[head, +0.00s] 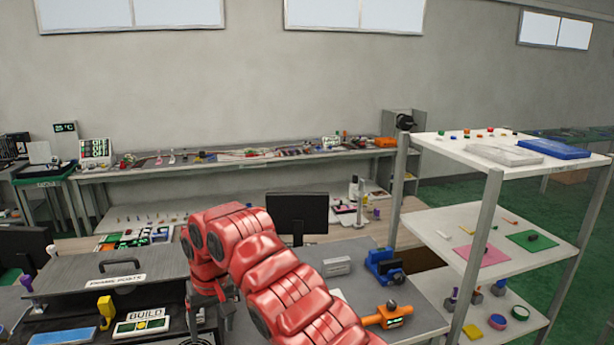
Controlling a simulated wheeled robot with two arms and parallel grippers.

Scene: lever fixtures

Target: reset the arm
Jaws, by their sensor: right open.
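My red right arm comes up from the bottom middle and bends down at its far end. Its right gripper (207,312) points down, open, with dark fingers to the right of the BUILD panel (143,324). Nothing shows between the fingers, though the arm hides part of that area. My left gripper is not in view. A yellow upright piece (106,308) stands left of the BUILD panel, apart from the gripper. No separate arm-like object can be clearly made out.
A blue vise (384,266) and an orange device (390,316) sit on the grey bench right of my arm. A monitor (298,216) stands behind. A white shelf rack (490,160) stands at the right.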

